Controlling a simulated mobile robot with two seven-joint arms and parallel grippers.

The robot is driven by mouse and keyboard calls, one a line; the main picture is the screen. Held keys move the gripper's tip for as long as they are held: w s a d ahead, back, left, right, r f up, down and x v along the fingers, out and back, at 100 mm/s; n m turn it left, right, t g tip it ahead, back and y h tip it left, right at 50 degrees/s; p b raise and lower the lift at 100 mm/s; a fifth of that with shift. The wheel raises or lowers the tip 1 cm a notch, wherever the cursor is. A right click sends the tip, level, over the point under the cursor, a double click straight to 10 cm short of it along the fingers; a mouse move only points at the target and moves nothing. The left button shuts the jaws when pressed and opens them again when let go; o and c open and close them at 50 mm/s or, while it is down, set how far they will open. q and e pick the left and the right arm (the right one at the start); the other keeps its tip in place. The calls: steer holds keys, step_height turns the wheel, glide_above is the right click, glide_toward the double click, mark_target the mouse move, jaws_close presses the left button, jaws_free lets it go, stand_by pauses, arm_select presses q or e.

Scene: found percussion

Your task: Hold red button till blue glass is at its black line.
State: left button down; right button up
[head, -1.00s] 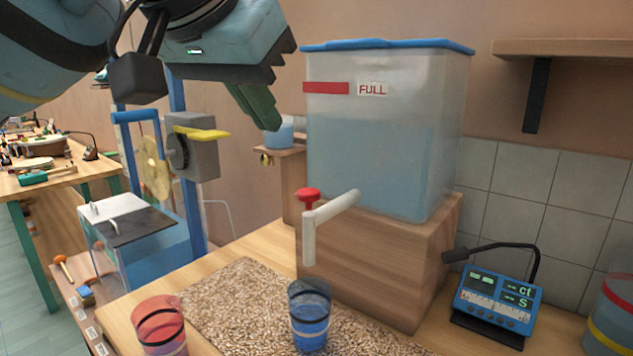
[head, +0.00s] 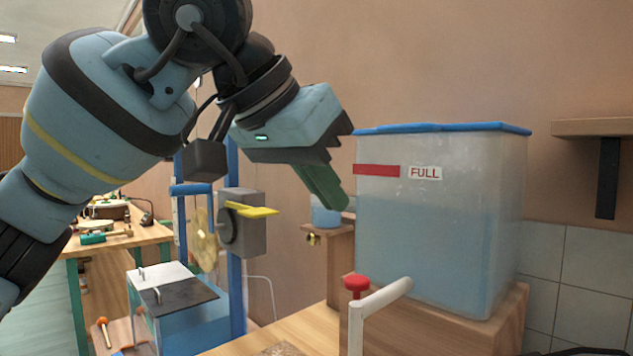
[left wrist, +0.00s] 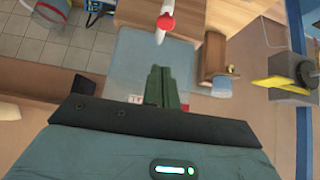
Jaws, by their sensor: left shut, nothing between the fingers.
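The red button (head: 356,283) sits on top of the white tap (head: 378,305) in front of the water tank (head: 425,240). It also shows in the left wrist view (left wrist: 166,22), beyond my fingertips. My left gripper (head: 338,203) has green fingers, shut and empty, pointing down. It is above the button and apart from it, by the tank's upper left side. The shut fingers also show in the left wrist view (left wrist: 163,78). The blue glass and its black line are out of view in both current frames. My right gripper is not in view.
The tank stands on a wooden block (head: 440,328) and has a blue lid and a FULL label (head: 425,173). A small wooden shelf (head: 332,240) holds a blue container. A wall shelf is at right.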

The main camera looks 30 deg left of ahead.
mark_target(348, 286)
arm_select(q)
steer(key=w+f, duration=0.1)
steer(key=f, duration=0.1)
steer(key=w+f+b, duration=0.1)
steer(key=f, duration=0.1)
steer(key=w+d+f, duration=0.1)
steer(key=f, duration=0.2)
steer(key=shift+w+d+f, duration=0.1)
steer(key=shift+w, duration=0.15)
steer(key=shift+f, duration=0.55)
